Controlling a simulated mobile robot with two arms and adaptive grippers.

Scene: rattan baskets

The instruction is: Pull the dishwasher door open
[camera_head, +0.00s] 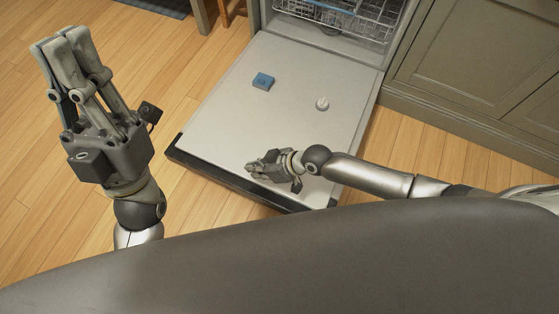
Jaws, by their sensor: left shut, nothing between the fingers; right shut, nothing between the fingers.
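The dishwasher door (300,75) is folded down and lies wide open, its light inner face up, with a dark front edge (225,185) towards me. The dishwasher opening with its rack (350,18) shows at the top. My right gripper (254,171) is over the near part of the door, close to its front edge; it is shut and empty. I cannot tell whether it touches the door. My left gripper (58,40) is raised at the left, away from the door, with its fingers shut and nothing in them.
A blue block-like part (263,81) and a round white knob (322,103) sit on the door's inner face. Grey-green cabinets (480,60) stand to the right. Wooden floor (190,80) is clear left of the door. A dark mat (160,6) and wooden legs (200,15) show at the top.

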